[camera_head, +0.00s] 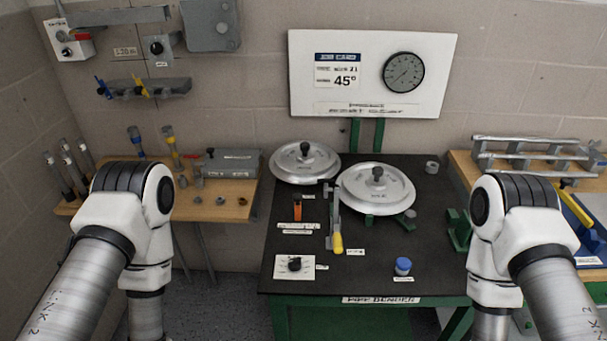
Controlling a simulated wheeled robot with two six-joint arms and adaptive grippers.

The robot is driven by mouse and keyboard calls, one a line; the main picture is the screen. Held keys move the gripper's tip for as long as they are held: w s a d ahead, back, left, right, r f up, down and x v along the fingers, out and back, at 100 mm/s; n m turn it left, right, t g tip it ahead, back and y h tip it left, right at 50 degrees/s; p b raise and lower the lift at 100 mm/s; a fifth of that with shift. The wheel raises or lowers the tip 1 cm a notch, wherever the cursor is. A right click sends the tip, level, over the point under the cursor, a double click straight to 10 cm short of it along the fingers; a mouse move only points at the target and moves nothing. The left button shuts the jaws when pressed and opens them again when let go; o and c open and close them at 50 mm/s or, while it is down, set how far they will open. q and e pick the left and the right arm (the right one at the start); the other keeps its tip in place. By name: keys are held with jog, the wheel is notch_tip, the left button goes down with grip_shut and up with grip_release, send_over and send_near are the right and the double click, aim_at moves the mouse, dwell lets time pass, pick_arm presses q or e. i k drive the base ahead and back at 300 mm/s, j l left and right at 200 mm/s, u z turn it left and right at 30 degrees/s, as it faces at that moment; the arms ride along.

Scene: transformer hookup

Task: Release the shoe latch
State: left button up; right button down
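A pipe bender stands on the dark green bench (385,288). It has two round silver shoes, one at the back left (293,166) and one at the right (391,197), each with a dark knob on top. A lever with a yellow handle (337,243) lies beside the right shoe. A small upright orange piece (297,211) stands left of the lever, above small labels. The labels are too small to read, so I cannot tell which part is the shoe latch. Both my arms come in at the sides and bend downward; neither gripper shows.
A black knob on a white plate (294,265) and a blue-capped item (403,265) sit near the bench's front. A gauge board (375,80) reading 45° hangs behind. Wooden side tables stand left (225,208) and right (462,172).

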aim_at(326, 188)
jog(key=i+j, duration=0.1)
jog(key=j, duration=0.25)
jog(key=i+j, duration=0.15)
jog(key=j, duration=0.2)
jog(key=i+j, duration=0.1)
jog(key=j, duration=0.3)
jog(key=i+j+z, duration=0.1)
jog(key=j, duration=0.25)
jog(key=i+j, duration=0.1)
jog(key=j, duration=0.25)
